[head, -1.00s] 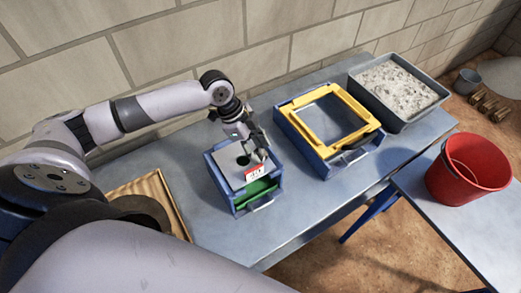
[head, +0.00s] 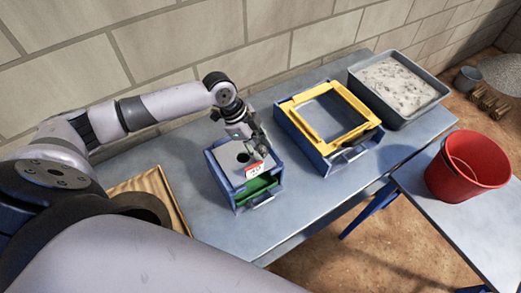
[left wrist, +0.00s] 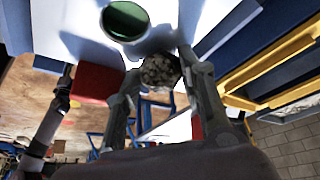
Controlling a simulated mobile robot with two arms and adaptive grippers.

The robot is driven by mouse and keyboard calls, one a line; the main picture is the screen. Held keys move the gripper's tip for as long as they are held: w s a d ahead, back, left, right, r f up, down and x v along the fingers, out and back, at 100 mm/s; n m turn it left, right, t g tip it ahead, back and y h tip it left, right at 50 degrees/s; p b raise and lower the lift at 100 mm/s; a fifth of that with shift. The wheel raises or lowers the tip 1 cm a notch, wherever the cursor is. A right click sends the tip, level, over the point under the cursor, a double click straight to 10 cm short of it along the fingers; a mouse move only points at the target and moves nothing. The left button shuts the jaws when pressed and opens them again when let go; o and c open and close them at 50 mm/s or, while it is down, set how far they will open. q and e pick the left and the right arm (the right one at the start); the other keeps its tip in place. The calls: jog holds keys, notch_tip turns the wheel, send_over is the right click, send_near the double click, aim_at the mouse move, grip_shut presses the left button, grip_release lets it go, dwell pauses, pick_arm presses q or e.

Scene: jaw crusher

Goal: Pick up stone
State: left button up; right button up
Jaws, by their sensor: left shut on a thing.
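A grey speckled stone (left wrist: 160,72) is between the two fingers of my left gripper (left wrist: 158,85) in the left wrist view. The gripper is shut on it. In the head view my left gripper (head: 256,147) is over the blue crusher box (head: 222,182), by the grey top plate (head: 228,160) with its round dark hole. The hole (left wrist: 125,20) also shows in the left wrist view, green inside and apart from the stone. The stone is not clear in the head view. A dark gripper-like end (left wrist: 62,92) of another arm, likely my right, is small at the left.
A yellow-framed blue box (head: 325,118) stands right of the crusher on the blue-grey table (head: 290,205). Beyond it is a grey tray (head: 402,118) of pale gravel. A red bucket (head: 468,168) stands on the right table. A wooden tray (head: 150,190) is at left.

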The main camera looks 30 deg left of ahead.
pick_arm(q)
jog(key=shift+r, duration=0.1)
jog(key=shift+w+r, duration=0.1)
jog(key=shift+r, duration=0.35)
notch_tip(320, 180, up, 19)
jog(key=b, duration=0.3)
dwell(1.0)
jog(key=n+t+y+b, duration=0.3)
jog(key=n+b, duration=0.1)
jog(key=n, duration=0.8)
send_over(259, 147)
jog(key=d, duration=0.3)
notch_tip(259, 147, down, 8)
jog(key=shift+s+d+f+n+t+y, duration=0.2)
jog(key=shift+f+n+y, duration=0.2)
jog(key=shift+n, duration=0.35)
jog(key=shift+s+d+f+n+t+y, duration=0.1)
jog(key=shift+s+d+f+n+y, duration=0.2)
jog(key=shift+n, duration=0.45)
jog(key=shift+w+a, duration=0.1)
jog(key=shift+a, duration=0.05)
